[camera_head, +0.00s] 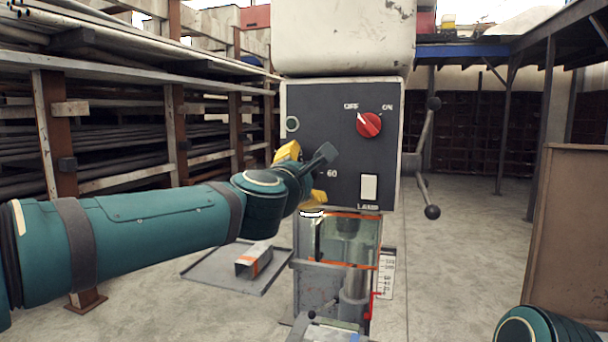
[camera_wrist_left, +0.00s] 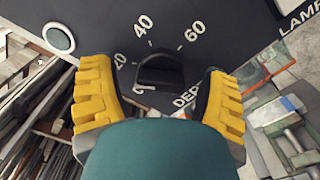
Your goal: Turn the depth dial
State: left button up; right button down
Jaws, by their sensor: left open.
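The depth dial (camera_wrist_left: 160,72) is a black knob on the dark panel, seen in the left wrist view with the marks 20, 40 and 60 around it and part of the word DEPTH below. Its pointer direction is hard to tell. My left gripper (camera_wrist_left: 159,78) has its two yellow fingers open, one on each side of the dial, with gaps visible. In the head view my left gripper (camera_head: 301,173) is at the panel's left part and covers the dial; only the 60 mark shows beside it. My right gripper is out of view.
A clear guard (camera_head: 365,235) is below. Pipe racks fill the left.

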pick_arm(q)
jog(key=v, duration=1.2)
jog(key=w+a+f+m+g+y, duration=0.1)
jog(key=w+f+m+g, duration=0.15)
jog(key=f, duration=0.95)
jog(key=w+a+f+m+g, duration=0.15)
jog(key=f+m, duration=0.25)
jog(key=f, duration=0.8)
jog(key=w+f+m+g+y, duration=0.1)
jog(key=w+f+m+g, duration=0.15)
jog(key=f, duration=0.95)
jog(key=s+a+f+m+g, duration=0.1)
jog(key=s+f+m+g, duration=0.15)
jog(key=f, duration=0.55)
jog(key=s+a+f+m+g, duration=0.15)
jog(key=s+f, duration=0.25)
jog(key=f, duration=0.4)
jog(key=s+a+f+m+g, duration=0.1)
jog(key=s+f+m+g, duration=0.4)
jog(key=s+f, duration=0.8)
jog(key=shift+s+a+f+m, duration=0.25)
jog(key=shift+s+m, duration=0.15)
jog(key=shift+s, duration=0.75)
